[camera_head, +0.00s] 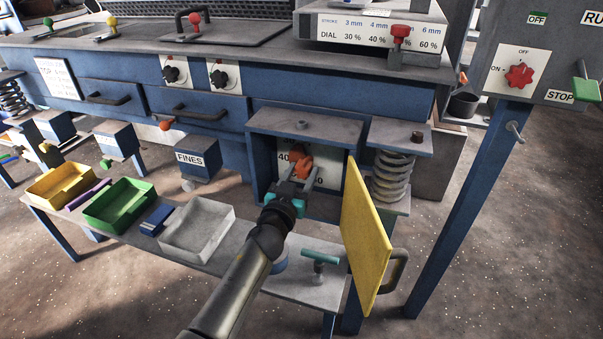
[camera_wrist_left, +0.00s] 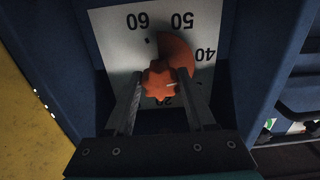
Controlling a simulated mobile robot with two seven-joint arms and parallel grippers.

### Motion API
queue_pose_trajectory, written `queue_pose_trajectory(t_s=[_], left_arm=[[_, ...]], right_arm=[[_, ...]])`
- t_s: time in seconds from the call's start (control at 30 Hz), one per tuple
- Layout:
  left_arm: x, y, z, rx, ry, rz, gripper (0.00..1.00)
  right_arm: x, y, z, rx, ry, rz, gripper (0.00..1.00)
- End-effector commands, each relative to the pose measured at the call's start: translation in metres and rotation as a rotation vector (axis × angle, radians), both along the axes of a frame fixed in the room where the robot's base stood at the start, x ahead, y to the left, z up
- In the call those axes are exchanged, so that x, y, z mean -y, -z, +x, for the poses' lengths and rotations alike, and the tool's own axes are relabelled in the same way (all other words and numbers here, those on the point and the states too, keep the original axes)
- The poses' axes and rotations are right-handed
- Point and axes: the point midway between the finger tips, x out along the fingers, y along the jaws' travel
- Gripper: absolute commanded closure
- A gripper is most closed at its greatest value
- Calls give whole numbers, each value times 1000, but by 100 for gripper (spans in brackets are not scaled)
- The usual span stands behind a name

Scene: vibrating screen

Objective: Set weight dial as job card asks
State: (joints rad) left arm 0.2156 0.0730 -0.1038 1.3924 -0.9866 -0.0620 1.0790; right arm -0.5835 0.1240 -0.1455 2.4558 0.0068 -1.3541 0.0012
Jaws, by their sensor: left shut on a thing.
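The weight dial is an orange knob (camera_wrist_left: 159,82) with an orange sector-shaped piece behind it on a white scale plate (camera_wrist_left: 112,27). In the left wrist view the plate reads 60, 50 and 40 upside down, and a lower number is mostly hidden. The knob also shows in the head view (camera_head: 300,164), inside the open blue housing (camera_head: 259,160). My left gripper (camera_head: 297,180) is shut on the knob, a finger on each side. My right gripper is not in view.
A yellow door (camera_head: 364,240) stands open right of the housing, near a spring (camera_head: 393,178). A stroke-and-dial table (camera_head: 375,32) is above. Trays, including a grey one (camera_head: 197,228), and a teal T-handle (camera_head: 319,257) are on the low bench. A control panel (camera_head: 540,60) stands right.

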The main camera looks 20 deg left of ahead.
Motion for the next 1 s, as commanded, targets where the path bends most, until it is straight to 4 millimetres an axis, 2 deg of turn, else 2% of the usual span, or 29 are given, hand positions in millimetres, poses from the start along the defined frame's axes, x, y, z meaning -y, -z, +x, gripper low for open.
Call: queue_pose_trajectory(t_s=[0.03, 0.23, 0.63, 1.0], left_arm=[[0, 0, 0, 0, 0, 0, 77], [0, 0, 0, 0, 0, 0, 100], [0, 0, 0, 3, 0, 80, 100], [-1, 0, 0, 13, 0, 372, 100]], right_arm=[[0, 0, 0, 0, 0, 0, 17], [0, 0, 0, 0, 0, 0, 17], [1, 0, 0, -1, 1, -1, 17], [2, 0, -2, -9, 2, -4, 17]])
